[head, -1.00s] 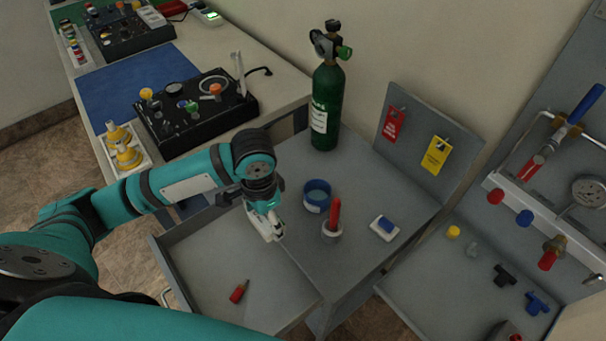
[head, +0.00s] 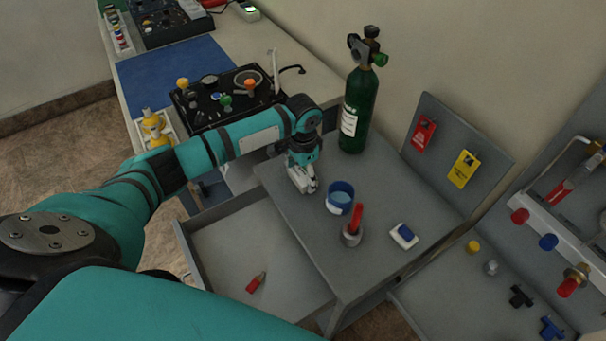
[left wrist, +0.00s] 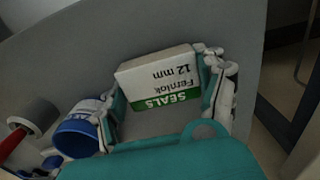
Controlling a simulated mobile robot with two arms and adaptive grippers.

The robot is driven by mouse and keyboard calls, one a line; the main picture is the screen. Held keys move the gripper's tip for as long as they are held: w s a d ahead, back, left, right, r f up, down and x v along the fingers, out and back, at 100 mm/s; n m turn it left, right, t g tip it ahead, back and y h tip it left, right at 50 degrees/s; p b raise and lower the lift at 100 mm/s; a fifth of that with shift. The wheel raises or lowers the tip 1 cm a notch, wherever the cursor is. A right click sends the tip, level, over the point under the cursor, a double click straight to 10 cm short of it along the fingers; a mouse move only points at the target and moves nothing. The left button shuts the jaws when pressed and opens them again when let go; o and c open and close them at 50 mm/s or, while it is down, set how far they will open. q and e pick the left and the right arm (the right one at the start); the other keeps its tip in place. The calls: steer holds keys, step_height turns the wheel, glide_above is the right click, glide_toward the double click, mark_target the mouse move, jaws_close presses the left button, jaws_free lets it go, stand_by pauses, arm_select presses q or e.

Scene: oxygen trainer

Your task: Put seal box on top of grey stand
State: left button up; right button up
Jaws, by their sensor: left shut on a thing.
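The seal box (left wrist: 158,80) is white with a green band and reads "Fernlok 12 mm SEALS" upside down in the left wrist view. My left gripper (left wrist: 168,88) is shut on it, with a finger at each side. In the head view my left gripper (head: 303,184) is over the back left part of the top of the grey stand (head: 345,275), left of the blue cup; the box is mostly hidden there. I cannot tell whether the box touches the top. My right gripper is not in view.
On the stand are a blue cup (head: 340,197), a red-handled tool in a holder (head: 353,230), a blue-and-white block (head: 404,236) and a green cylinder (head: 358,112). An open drawer (head: 220,250) holds a small red item (head: 256,283). The stand's front left top is bare.

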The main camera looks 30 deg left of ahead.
mark_target(303, 174)
arm_select(q)
steer(key=shift+f, duration=0.45)
steer(key=o, duration=1.2)
step_height(303, 174, up, 12)
steer(key=shift+r+b, duration=0.15)
steer(key=shift+b, duration=0.2)
